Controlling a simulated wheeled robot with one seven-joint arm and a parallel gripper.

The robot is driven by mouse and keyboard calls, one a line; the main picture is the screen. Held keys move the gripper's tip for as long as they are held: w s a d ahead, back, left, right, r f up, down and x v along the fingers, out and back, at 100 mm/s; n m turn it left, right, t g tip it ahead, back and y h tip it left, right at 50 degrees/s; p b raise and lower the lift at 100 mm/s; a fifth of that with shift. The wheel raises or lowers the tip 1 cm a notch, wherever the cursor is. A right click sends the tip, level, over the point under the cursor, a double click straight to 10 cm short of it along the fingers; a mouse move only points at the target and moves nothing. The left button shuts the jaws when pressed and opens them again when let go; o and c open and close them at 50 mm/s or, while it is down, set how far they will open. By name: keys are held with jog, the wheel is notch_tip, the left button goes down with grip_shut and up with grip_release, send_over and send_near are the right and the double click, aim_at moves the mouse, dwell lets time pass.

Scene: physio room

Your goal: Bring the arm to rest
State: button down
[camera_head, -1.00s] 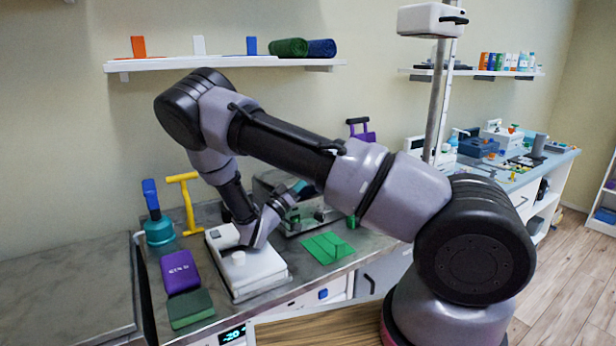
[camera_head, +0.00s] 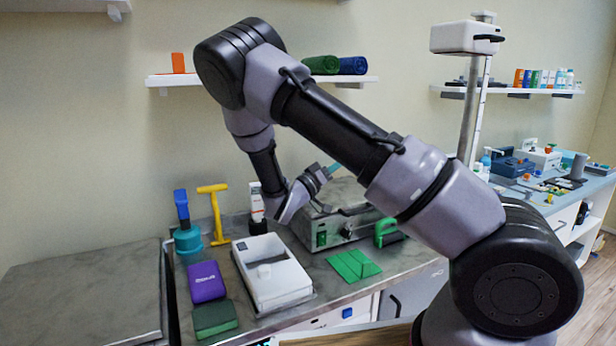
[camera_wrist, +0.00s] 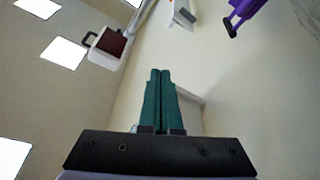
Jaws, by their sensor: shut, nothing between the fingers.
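My gripper (camera_head: 334,168) is above the back of the counter in the head view, over the silver device with a green switch (camera_head: 345,222). Its teal fingers point up and to the right. In the wrist view the two teal fingers (camera_wrist: 160,74) lie together with nothing between them. My arm is bent, with its elbow high in front of the wall shelf.
The wall shelf (camera_head: 165,80) is behind my elbow. A white-headed post (camera_head: 468,115) stands right.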

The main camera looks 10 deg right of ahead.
jog(key=s+d+r+m+g+y, duration=0.2)
jog(key=s+d+g+y, duration=0.9)
jog(key=s, duration=0.5)
jog(key=s+a+r+n+t+y, duration=0.3)
jog(key=s+a+r+t+y, duration=0.4)
jog(key=r, duration=0.7)
jog(key=s+a+y, duration=0.2)
jog(key=s+y, duration=0.1)
jog(key=s, duration=0.1)
jog(key=shift+r+n+t+y, duration=0.15)
jog(key=shift+n+t+y, duration=0.15)
jog(key=shift+n+t, duration=0.1)
jog(key=shift+s, duration=0.1)
